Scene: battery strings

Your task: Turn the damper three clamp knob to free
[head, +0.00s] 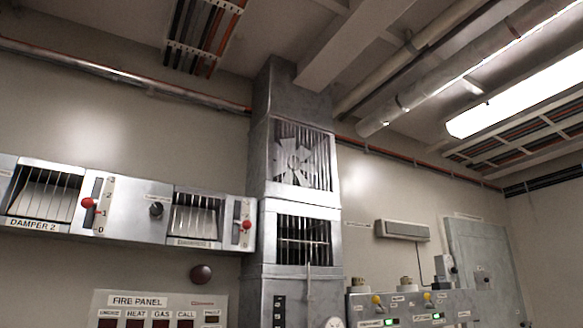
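A long metal damper housing runs along the wall at the left. A black round knob (156,209) sits on its pale front plate, with a small label above it too small to read. Right of the knob is a louvred opening (195,214); the label under it is too blurred to read. A red ball lever (247,225) stands in a slotted scale at the housing's right end. I cannot tell which position the knob points to. My gripper is not in view.
Left are the DAMPER 2 louvres (45,192) and another red ball lever (88,203) near mark 1. Below are a dark red dome (201,274) and the fire panel (160,302). A metal duct (293,203) with a fan rises beside the housing. A grey control box (415,303) is lower right.

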